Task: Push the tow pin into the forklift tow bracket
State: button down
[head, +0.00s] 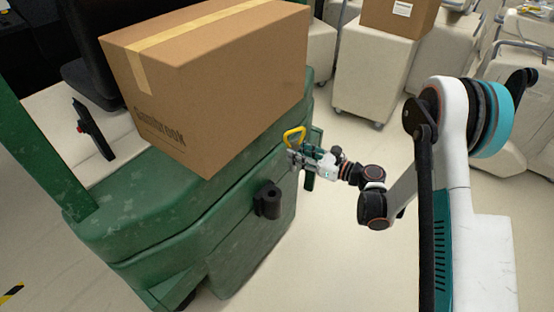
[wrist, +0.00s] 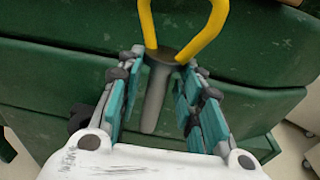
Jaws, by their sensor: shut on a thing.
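The tow pin has a yellow loop handle (head: 294,135) and a grey shaft. In the wrist view the tow pin (wrist: 155,95) hangs between my fingers with its shaft pointing down the picture. My gripper (head: 300,154) is shut on the pin near its collar, below the loop; the gripper also shows in the wrist view (wrist: 163,62). The green forklift (head: 235,235) is beside it. A black fitting on the forklift's end face, which looks like the tow bracket (head: 268,201), is below and left of my gripper. The pin is apart from this fitting. The fitting's hole is not clear.
A large cardboard box (head: 215,85) sits on top of the forklift, close to my gripper. Covered carts (head: 372,75) stand behind, one with a smaller box (head: 398,18) on it. The pale floor (head: 335,235) right of the forklift is clear.

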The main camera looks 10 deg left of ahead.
jog(key=s+a+r+n+g, duration=0.2)
jog(key=s+a+n+g, duration=0.3)
jog(key=s+g, duration=0.2)
jog(key=shift+s+a+r+n+g+y, duration=0.2)
jog(key=shift+s+a+n+g+y, duration=0.1)
jog(key=shift+g+y, duration=0.1)
jog(key=shift+d, duration=0.15)
jog(key=b, duration=0.2)
send_over(278, 194)
jog(key=shift+f, duration=2.85)
jog(key=shift+f, duration=4.1)
jog(key=c, duration=1)
grip_release()
jog(key=shift+c, duration=0.2)
